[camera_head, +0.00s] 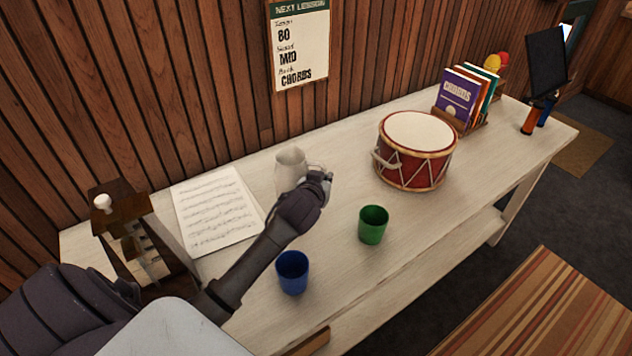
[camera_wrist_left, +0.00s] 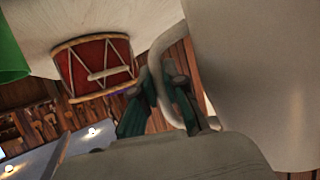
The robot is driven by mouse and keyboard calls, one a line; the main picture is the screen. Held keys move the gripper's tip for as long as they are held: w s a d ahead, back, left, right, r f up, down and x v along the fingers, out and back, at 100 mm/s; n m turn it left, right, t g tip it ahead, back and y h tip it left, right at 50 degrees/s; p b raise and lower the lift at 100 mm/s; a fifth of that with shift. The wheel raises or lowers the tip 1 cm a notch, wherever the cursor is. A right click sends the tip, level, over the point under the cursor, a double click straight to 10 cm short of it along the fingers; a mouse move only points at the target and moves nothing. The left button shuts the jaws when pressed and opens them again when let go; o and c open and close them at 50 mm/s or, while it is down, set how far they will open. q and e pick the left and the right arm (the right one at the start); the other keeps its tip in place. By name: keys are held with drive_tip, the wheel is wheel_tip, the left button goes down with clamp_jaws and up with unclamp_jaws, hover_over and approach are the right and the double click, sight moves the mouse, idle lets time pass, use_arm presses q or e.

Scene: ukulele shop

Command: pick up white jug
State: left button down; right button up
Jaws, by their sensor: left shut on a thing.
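The white jug (camera_head: 290,168) stands upright on the pale wooden table, near the wall behind it. Its handle is on the right side in the head view. My left gripper (camera_head: 318,182) is at that handle and partly covers it. In the left wrist view, the jug's body (camera_wrist_left: 250,75) fills the right side, and the gripper fingers (camera_wrist_left: 160,98) are shut on the curved handle (camera_wrist_left: 165,70). I cannot tell whether the jug's base touches the table, as my arm hides part of it. My right gripper is not in view.
A blue cup (camera_head: 292,272) and a green cup (camera_head: 373,225) stand in front of the jug. A red drum (camera_head: 416,150) is to its right. Sheet music (camera_head: 215,212) lies to its left, beside a metronome-like wooden object (camera_head: 135,235). Books (camera_head: 467,98) stand farther right.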

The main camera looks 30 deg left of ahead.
use_arm(q)
drive_tip(key=d+r+b, duration=0.1)
drive_tip(key=d+r, duration=0.4)
drive_tip(key=d, duration=0.3)
drive_tip(key=shift+s+d+r, duration=0.2)
drive_tip(key=shift+s+d, duration=0.15)
idle(2.8)
